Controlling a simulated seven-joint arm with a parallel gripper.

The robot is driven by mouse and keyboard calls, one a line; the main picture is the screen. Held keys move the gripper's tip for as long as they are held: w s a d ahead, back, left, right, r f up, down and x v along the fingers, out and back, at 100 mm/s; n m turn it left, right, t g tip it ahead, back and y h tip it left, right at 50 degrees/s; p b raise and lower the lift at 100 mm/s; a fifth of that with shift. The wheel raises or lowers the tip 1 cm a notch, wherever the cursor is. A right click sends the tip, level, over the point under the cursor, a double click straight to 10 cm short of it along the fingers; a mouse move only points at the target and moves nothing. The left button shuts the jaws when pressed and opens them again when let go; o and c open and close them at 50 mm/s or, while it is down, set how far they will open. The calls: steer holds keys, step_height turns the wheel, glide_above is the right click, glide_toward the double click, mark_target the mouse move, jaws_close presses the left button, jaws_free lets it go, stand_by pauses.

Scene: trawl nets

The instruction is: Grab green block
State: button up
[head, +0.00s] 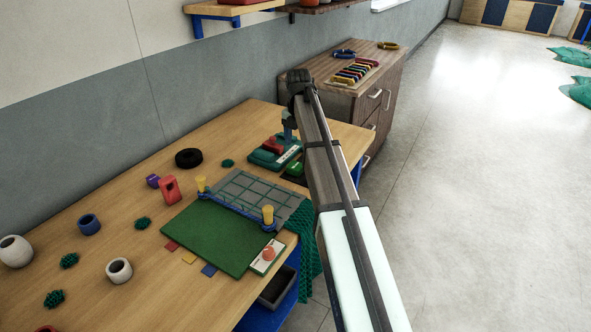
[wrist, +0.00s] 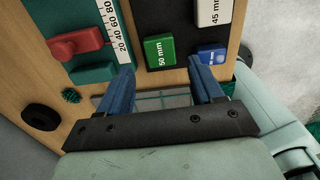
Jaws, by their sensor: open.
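The green block (wrist: 160,52), marked "50 mm", lies on a dark base in the wrist view, just beyond my gripper's fingertips. In the head view the green block (head: 296,168) shows small beside the green device, partly hidden by my arm. My gripper (wrist: 165,77) has two blue fingers, spread apart, with nothing between them.
A green gauge (wrist: 95,72) with a red slider (wrist: 75,42) lies left of the block. A white block (wrist: 214,12) and a blue block (wrist: 212,56) sit right of it. A black ring (head: 189,158) and a green mat (head: 215,238) with a net frame lie on the table.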

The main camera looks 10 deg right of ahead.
glide_above(296, 165)
steer(key=f, duration=0.4)
steer(key=shift+w+d+f, duration=0.1)
steer(key=shift+w+d, duration=0.25)
steer(key=shift+d, duration=0.05)
steer(key=shift+s+a+f, duration=0.15)
steer(key=shift+a+f, duration=0.05)
steer(key=shift+f, duration=1.1)
steer(key=shift+s+a+f, duration=0.1)
steer(key=shift+a+f, duration=0.05)
steer(key=shift+f, duration=1.15)
steer(key=shift+c, duration=0.5)
steer(key=c, duration=0.7)
steer(key=shift+o, duration=0.2)
steer(key=shift+r, duration=0.15)
